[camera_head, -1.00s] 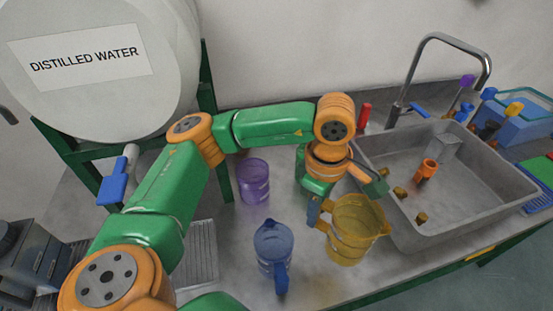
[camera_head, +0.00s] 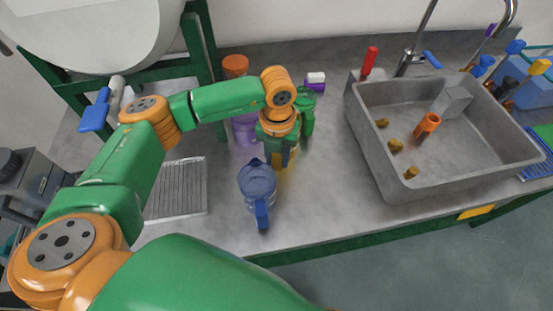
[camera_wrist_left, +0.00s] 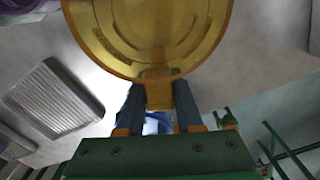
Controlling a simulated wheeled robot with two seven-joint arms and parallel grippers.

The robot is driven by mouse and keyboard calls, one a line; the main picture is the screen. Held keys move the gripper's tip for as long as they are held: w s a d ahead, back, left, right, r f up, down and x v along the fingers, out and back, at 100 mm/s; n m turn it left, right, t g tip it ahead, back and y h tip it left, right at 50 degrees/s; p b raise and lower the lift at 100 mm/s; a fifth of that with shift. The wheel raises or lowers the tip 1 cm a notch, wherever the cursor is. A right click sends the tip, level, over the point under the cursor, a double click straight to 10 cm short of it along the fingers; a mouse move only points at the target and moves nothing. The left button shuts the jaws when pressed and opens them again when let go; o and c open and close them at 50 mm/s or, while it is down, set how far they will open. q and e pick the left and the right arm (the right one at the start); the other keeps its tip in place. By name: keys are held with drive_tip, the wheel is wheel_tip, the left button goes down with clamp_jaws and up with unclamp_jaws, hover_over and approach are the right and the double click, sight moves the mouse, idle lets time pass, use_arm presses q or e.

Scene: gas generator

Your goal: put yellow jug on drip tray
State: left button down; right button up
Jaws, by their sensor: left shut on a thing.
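My left gripper (camera_head: 281,157) is shut on the yellow jug (camera_head: 292,159). In the head view my arm and gripper hide most of the jug. The drip tray (camera_head: 178,190) is a ribbed grey plate on the counter to the left of the gripper. It also shows at the left of the left wrist view (camera_wrist_left: 54,98), apart from the jug, with nothing on it. My right gripper is not in view.
A blue jug (camera_head: 257,187) stands between the drip tray and the yellow jug, slightly nearer. A purple jug (camera_head: 244,128) and a green jug (camera_head: 307,112) stand behind. The sink (camera_head: 380,165) is at right. Below the distilled water tank (camera_head: 95,35) hangs a blue-handled tap (camera_head: 95,112).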

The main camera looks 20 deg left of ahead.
sight(278, 165)
use_arm(q)
drive_tip(key=shift+f, duration=1.8)
drive_tip(key=c, duration=0.6)
unclamp_jaws()
drive_tip(key=shift+r, duration=0.1)
drive_tip(key=shift+r, duration=0.1)
